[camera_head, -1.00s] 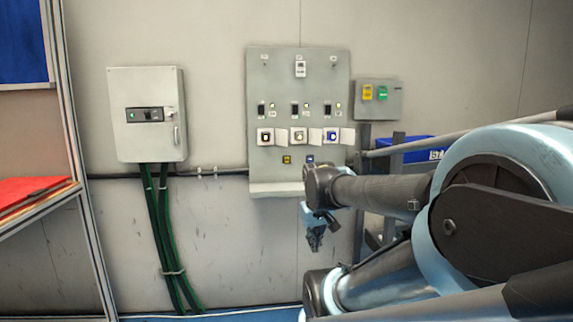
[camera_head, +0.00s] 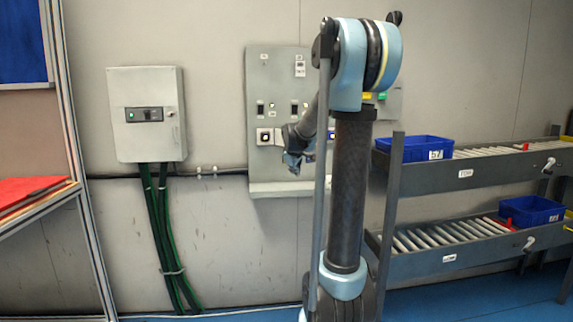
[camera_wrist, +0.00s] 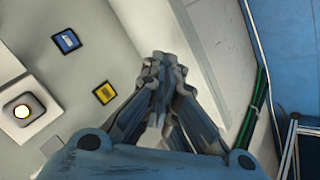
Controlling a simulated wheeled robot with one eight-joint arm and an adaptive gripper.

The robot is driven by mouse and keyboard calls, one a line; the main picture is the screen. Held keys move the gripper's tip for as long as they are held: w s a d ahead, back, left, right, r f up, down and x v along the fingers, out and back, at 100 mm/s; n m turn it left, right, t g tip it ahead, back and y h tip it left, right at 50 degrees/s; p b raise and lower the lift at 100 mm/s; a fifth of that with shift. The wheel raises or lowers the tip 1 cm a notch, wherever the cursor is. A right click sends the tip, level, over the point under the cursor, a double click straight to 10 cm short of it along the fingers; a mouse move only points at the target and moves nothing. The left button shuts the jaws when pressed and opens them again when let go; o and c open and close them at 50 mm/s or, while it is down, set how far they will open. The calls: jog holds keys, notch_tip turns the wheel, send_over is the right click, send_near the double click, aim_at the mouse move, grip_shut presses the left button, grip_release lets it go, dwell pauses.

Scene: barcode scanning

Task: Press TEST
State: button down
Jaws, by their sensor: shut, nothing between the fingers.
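The grey wall panel (camera_head: 258,70) carries rows of small switches and buttons. A white button box (camera_head: 265,137) sits to the left of my gripper. My gripper (camera_head: 293,165) is in front of the panel's lower part, its fingers closed and empty. In the wrist view the closed fingertips (camera_wrist: 163,62) are beside a yellow square button (camera_wrist: 105,93) and a blue square button (camera_wrist: 66,41), apart from both in the picture. A lit round button (camera_wrist: 22,112) in a white housing is at the left. No TEST lettering is readable. My arm hides the panel's right part.
A grey electrical cabinet (camera_head: 146,115) hangs left of the panel, with green cables (camera_head: 165,235) below. A roller rack (camera_head: 470,175) with blue bins (camera_head: 415,148) stands at the right. A red item (camera_head: 30,192) lies on a shelf at the left.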

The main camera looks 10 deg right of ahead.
jog(key=shift+n+t, duration=0.3)
jog(key=shift+n, duration=0.2)
jog(key=w, duration=0.5)
jog(key=shift+w+a+r, duration=0.1)
jog(key=shift+a, duration=0.1)
jog(key=shift+w, duration=0.1)
jog(key=w, duration=0.8)
jog(key=shift+w, duration=0.3)
jog(key=shift+w+r, duration=0.2)
jog(key=shift+w, duration=0.5)
dwell(1.4)
